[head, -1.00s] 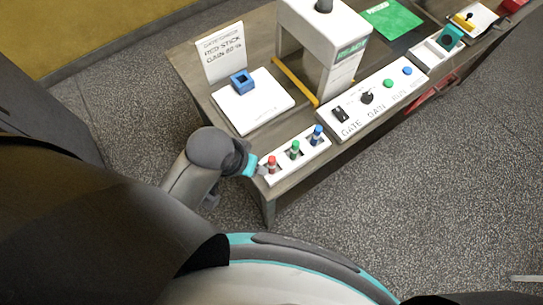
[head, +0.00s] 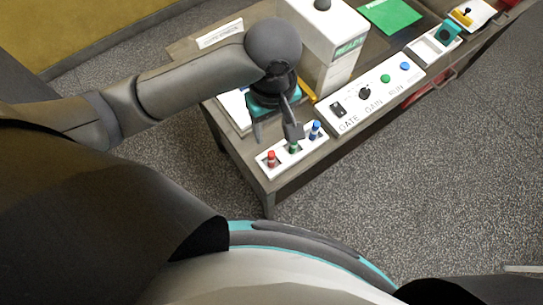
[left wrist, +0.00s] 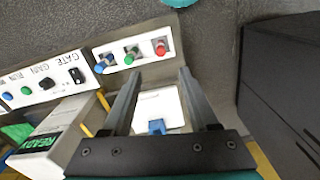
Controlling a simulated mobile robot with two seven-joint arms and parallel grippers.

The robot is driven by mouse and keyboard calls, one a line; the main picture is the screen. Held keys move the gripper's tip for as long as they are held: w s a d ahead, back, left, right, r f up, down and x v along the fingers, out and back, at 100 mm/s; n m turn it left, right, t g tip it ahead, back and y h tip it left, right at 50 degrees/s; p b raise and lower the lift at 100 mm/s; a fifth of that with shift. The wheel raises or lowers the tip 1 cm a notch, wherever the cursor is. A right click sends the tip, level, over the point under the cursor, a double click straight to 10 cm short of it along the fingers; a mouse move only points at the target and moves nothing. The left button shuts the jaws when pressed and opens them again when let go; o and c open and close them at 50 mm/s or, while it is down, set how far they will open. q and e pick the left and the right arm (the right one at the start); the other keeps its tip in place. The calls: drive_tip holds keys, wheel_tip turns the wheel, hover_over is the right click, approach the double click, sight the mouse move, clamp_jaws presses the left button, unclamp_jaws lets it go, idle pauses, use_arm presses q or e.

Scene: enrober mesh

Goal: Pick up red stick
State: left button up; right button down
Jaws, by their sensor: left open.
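The red stick (head: 271,158) stands upright in the left slot of a small white holder (head: 288,161) at the table's near corner. It also shows in the left wrist view (left wrist: 160,47), beyond the fingertips. My left gripper (head: 273,137) is open and empty, above and behind the holder. In the head view one finger partly hides the green stick. The left gripper's fingers (left wrist: 160,76) frame the left wrist view. My right gripper is not in view.
A control panel (head: 345,128) with a switch, knob and buttons adjoins the holder. A white machine marked READY (head: 335,70) stands behind it. A blue block (left wrist: 156,127) rests on a white plate (left wrist: 165,103). The floor before the table is clear.

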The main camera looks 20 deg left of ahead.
sight(271, 153)
use_arm(q)
wheel_tip(271, 153, down, 15)
drive_tip(key=shift+a+r+b, duration=0.1)
drive_tip(key=shift+b, duration=1.1)
clamp_jaws()
